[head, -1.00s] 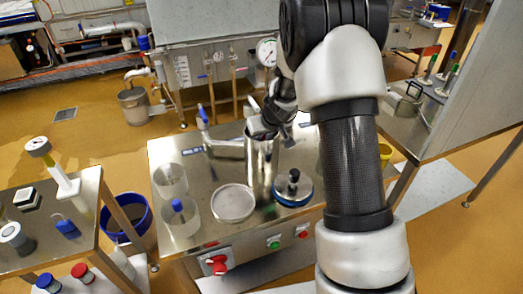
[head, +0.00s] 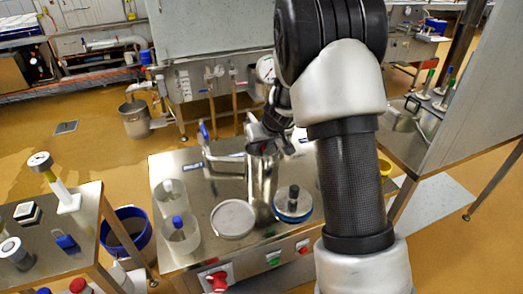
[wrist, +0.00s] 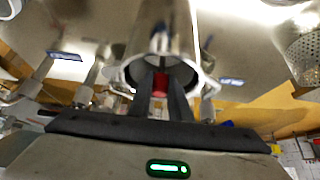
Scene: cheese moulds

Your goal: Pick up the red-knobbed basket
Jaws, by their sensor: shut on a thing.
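The red knob (wrist: 160,84) of the basket sits within the mouth of a tall shiny metal cylinder (head: 262,182) on the steel table. A speck of red also shows at the cylinder's mouth in the head view. My gripper (wrist: 160,90) reaches into this mouth with its dark fingers on both sides of the knob and is shut on it. The cylinder (wrist: 160,32) fills the top middle of the wrist view. The basket's body is hidden inside, so I cannot tell how far it is raised.
On the steel table (head: 210,257) stand a clear vessel with a blue knob (head: 178,221), a round grey lid (head: 233,218) and a black-knobbed disc (head: 293,205). A side table (head: 88,240) is at left. A blue bucket (head: 140,240) stands between the tables.

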